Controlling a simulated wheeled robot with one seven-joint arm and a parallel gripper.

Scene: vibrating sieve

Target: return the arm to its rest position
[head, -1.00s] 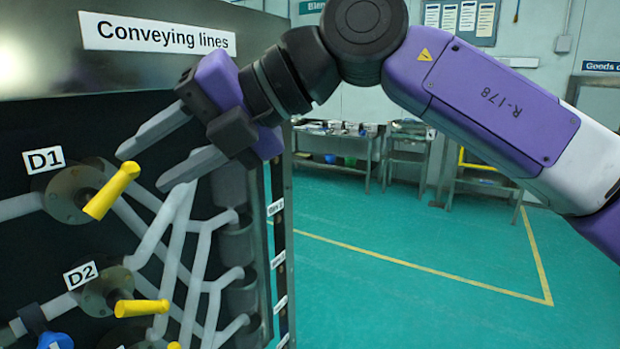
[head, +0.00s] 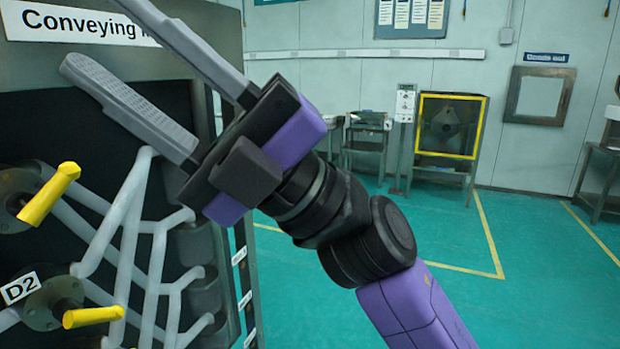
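My gripper (head: 123,62) is in the upper left of the head view, in front of the conveying lines panel (head: 215,105). Its two grey fingers are spread apart and point up and left, with nothing between them. The tip of the upper finger is cut off by the top of the view. My purple and black arm runs from the gripper down to the bottom middle. The fingers are clear of the yellow handles and cover part of the "Conveying lines" sign (head: 60,24).
An upper yellow valve handle (head: 48,195) and a D2 handle (head: 93,317) stick out from the panel at left, among grey pipes (head: 125,230). A yellow-framed machine (head: 447,127) stands at the back. The green floor (head: 440,225) to the right is open.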

